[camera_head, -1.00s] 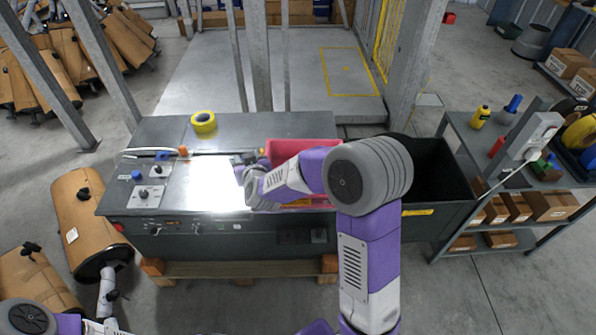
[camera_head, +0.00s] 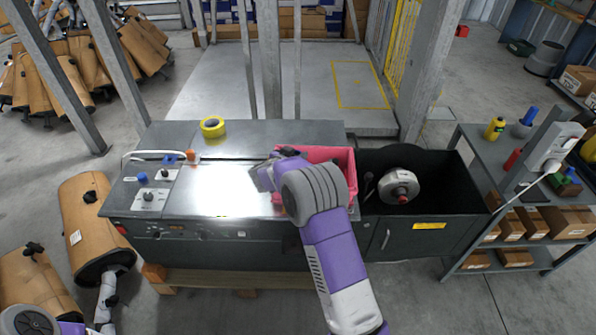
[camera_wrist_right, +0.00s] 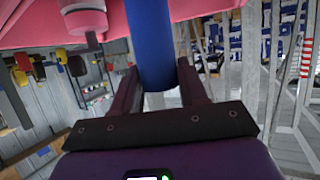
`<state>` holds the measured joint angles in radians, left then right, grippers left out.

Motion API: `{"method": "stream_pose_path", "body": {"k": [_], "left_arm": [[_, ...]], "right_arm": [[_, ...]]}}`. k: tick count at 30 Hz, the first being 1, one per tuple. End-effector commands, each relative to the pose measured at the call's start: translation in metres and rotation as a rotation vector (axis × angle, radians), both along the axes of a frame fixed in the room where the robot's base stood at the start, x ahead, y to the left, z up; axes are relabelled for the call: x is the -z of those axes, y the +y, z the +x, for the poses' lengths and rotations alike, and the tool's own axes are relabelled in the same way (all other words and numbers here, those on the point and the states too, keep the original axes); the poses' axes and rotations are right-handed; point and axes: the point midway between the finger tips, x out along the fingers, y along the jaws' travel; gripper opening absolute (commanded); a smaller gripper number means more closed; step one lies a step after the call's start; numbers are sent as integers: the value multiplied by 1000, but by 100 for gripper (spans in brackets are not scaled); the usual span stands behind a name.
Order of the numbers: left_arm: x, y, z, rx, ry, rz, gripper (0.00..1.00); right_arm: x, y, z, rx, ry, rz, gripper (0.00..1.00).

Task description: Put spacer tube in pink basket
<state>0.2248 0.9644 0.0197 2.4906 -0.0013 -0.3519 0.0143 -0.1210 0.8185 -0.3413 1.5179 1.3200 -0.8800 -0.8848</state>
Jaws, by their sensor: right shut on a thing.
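The pink basket (camera_head: 335,157) stands at the right end of the workbench, partly hidden behind my right arm. Its pink walls show close at the top of the right wrist view (camera_wrist_right: 45,25). My right gripper (camera_wrist_right: 158,85) is shut on a blue tube, the spacer tube (camera_wrist_right: 150,40), which runs between the fingers toward the pink basket. In the head view my right wrist is over the left side of the basket, and the fingers and tube are mostly hidden.
A black bin (camera_head: 430,185) with a round metal part (camera_head: 398,187) stands right of the basket. Yellow tape (camera_head: 212,127) and a control box (camera_head: 147,197) are on the workbench (camera_head: 255,135). A shelf (camera_head: 470,140) is at right; mufflers (camera_head: 90,225) lie at left.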

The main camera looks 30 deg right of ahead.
Motion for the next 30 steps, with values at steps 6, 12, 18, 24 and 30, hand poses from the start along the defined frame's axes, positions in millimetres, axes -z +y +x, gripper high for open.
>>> {"method": "stream_pose_path", "body": {"k": [6, 12, 18, 24, 30], "left_arm": [[15, 0, 0, 0, 0, 0, 86], [22, 0, 0, 0, 0, 0, 86], [20, 0, 0, 0, 0, 0, 86], [21, 0, 0, 0, 0, 0, 86], [21, 0, 0, 0, 0, 0, 86]], "right_arm": [[31, 0, 0, 0, 0, 0, 0], [49, 0, 0, -1, -3, 0, 0], [47, 0, 0, -1, -4, 0, 0], [51, 0, 0, 0, -2, 0, 53], [51, 0, 0, 0, -2, 0, 69]]}}
